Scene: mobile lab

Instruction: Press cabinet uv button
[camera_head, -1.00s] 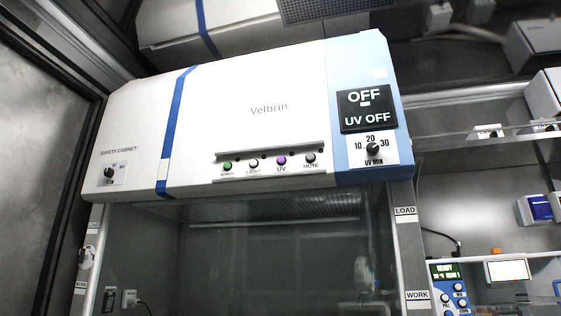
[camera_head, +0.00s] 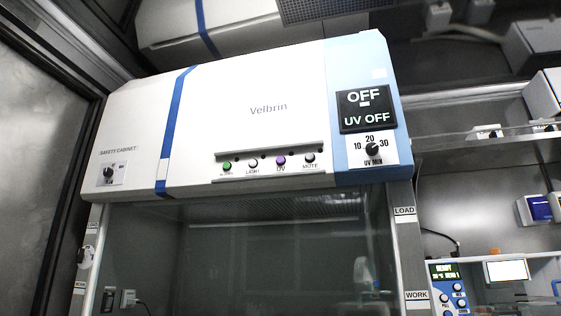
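The safety cabinet (camera_head: 250,130) fills the middle of the head view, white with blue bands. A green button (camera_head: 227,166) is at the row's left end. The black display (camera_head: 366,108) reads OFF and UV OFF. The UV MIN dial (camera_head: 373,149) is below it, marked 10, 20 and 30. Neither gripper is in view.
The cabinet's glass front (camera_head: 250,255) is below the panel. A knob (camera_head: 108,172) is at the panel's left. On the right, a blue device (camera_head: 447,287) with a lit display stands under a shelf. A dark wall (camera_head: 40,130) is at the left.

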